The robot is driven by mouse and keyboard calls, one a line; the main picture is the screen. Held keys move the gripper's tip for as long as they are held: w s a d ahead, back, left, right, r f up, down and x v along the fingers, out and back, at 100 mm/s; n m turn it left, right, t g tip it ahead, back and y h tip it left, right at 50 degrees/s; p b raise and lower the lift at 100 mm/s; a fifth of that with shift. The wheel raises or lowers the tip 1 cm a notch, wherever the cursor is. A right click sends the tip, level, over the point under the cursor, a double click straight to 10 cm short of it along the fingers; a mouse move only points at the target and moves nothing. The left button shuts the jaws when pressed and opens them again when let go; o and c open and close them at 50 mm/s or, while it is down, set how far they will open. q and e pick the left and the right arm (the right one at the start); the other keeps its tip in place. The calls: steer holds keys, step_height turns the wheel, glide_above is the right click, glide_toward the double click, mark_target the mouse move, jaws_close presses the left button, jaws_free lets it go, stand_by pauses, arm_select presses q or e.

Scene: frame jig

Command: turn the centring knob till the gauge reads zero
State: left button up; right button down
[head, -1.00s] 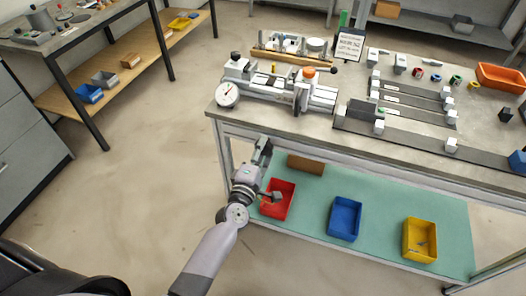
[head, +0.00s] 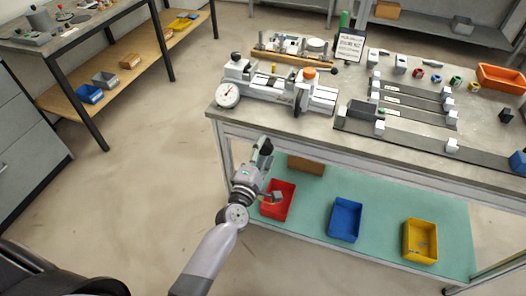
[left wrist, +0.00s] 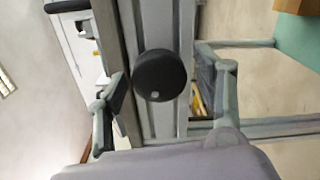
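The white jig (head: 262,84) stands on the bench top at its front left corner. Its round dial gauge (head: 228,95) has a white face; the needle slants toward the upper right, but I cannot read the value. In the left wrist view a round black knob (left wrist: 160,75) with a small pale mark shows in front of a grey metal rail. My left gripper (left wrist: 163,95) is open, with one finger on each side of the knob; contact is not visible. In the head view the left gripper (head: 264,152) is by the bench's front edge, below the jig. My right gripper is out of view.
Red (head: 278,201), blue (head: 345,219) and yellow bins (head: 420,240) stand on the green lower shelf. The bench's front rail (head: 330,150) runs close to my left gripper. A sign (head: 350,45) and a slotted fixture (head: 410,115) are on the bench. The floor to the left is clear.

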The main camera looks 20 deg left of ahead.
arm_select(q)
steer(key=s, duration=1.2)
steer(key=shift+a, duration=0.2)
steer(key=s+f+m+g+h, duration=0.1)
steer(key=s+f+m+g, duration=0.25)
steer(key=f, duration=0.75)
steer(key=s+f+m+g, duration=0.2)
steer(key=s+f+m, duration=0.3)
steer(key=f, duration=0.6)
steer(key=s+f+m+g+h, duration=0.1)
steer(key=s+f+m+g, duration=0.25)
steer(key=f, duration=0.65)
steer(key=s+a+f+m+g+y, duration=0.1)
steer(key=s+a+f+m+g, duration=0.1)
steer(key=s+f, duration=0.3)
steer(key=s+a+f+m+g, duration=0.2)
steer(key=s+f+m+g, duration=0.1)
steer(key=s, duration=0.9)
steer(key=s+a+f+m+g+y, duration=0.1)
steer(key=s+a+f+m+g, duration=0.1)
steer(key=s+f+m, duration=0.3)
steer(key=s+f+g, duration=0.1)
steer(key=s+f, duration=0.1)
steer(key=s, duration=0.2)
steer(key=shift+a+f+y, duration=0.15)
steer(key=shift+f+y, duration=0.1)
steer(key=shift+y, duration=0.05)
steer(key=shift+w, duration=0.15)
